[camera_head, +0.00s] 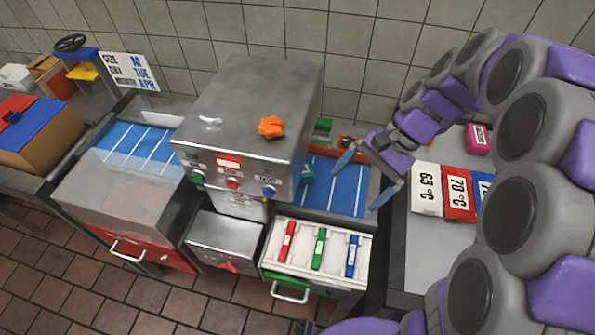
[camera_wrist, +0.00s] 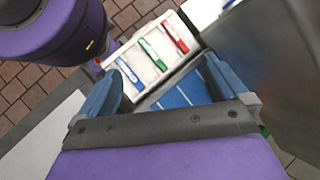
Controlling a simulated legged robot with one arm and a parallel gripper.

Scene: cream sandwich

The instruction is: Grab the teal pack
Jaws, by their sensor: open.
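I cannot make out the teal pack there.
A white tray (camera_head: 272,258) with red, green and blue markers stands in front of the belt. Temperature cards (camera_head: 427,189) and a pink block (camera_head: 478,139) lie on the right counter. The machine's side wall stands close to the pack. An orange knob (camera_head: 271,126) tops the machine.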

